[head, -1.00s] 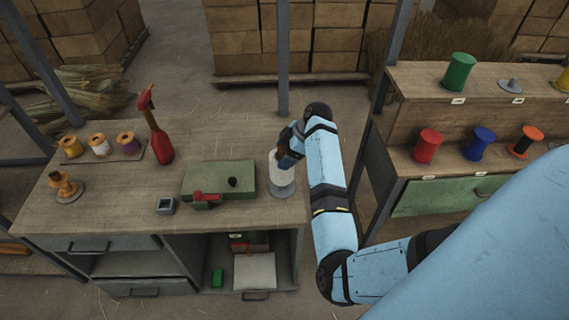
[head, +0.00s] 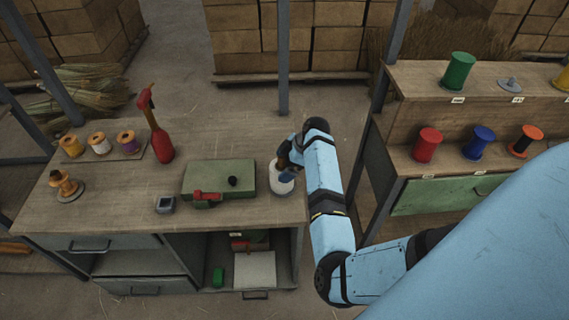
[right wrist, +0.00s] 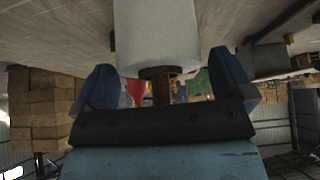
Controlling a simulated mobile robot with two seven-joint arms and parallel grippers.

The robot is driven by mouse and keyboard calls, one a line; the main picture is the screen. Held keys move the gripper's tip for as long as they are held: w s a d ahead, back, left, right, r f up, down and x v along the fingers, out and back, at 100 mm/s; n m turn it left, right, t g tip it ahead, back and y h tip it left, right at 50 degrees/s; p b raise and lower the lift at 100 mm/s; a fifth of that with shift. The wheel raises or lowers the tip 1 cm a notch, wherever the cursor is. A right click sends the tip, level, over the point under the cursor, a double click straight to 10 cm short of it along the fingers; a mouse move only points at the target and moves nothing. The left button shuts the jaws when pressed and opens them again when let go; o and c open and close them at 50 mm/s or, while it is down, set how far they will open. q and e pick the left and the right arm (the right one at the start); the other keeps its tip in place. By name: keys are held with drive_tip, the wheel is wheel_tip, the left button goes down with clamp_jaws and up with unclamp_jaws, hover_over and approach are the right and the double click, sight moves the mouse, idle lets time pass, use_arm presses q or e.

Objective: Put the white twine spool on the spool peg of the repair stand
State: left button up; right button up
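The white twine spool (head: 282,185) stands upright at the right end of the workbench, beside the green repair stand (head: 218,179) with its red clamp. My right gripper (head: 287,168) is at the top of the spool. In the right wrist view the white spool (right wrist: 155,35) and its brown stem (right wrist: 161,88) lie between the two blue fingers of my right gripper (right wrist: 165,82). The fingers are spread, with gaps on both sides of the stem. The peg under the spool is hidden. My left gripper is not in view.
A shelf with coloured spools (head: 428,146) is at the right.

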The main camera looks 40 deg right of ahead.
drive_tip(key=shift+r, duration=0.15)
drive_tip(key=v, duration=1.2)
drive_tip(key=s+a+f+m+t+h, duration=0.1)
drive_tip(key=s+a+f, duration=0.1)
drive_tip(key=f, duration=0.2)
drive_tip(key=s+a+f+m+h, duration=0.1)
drive_tip(key=s+f+m+h, duration=0.1)
drive_tip(key=f, duration=0.2)
drive_tip(key=s+a+f+m+t+h, duration=0.1)
drive_tip(key=s+a+f+h, duration=0.1)
drive_tip(key=s+f, duration=0.1)
drive_tip(key=shift+a+f+m+t+b, duration=0.3)
drive_tip(key=shift+f+m+b, duration=0.1)
drive_tip(key=shift+f, duration=0.35)
drive_tip(key=s+a+f+m+t+y+p, duration=0.1)
drive_tip(key=s+a+t, duration=0.4)
drive_tip(key=s+a, duration=1.1)
drive_tip(key=a+m+y, duration=0.1)
drive_tip(key=m, duration=0.1)
drive_tip(key=shift+s+a+f+m+y, duration=0.25)
drive_tip(key=shift+a+m+y, duration=0.05)
drive_tip(key=shift+a+m, duration=0.1)
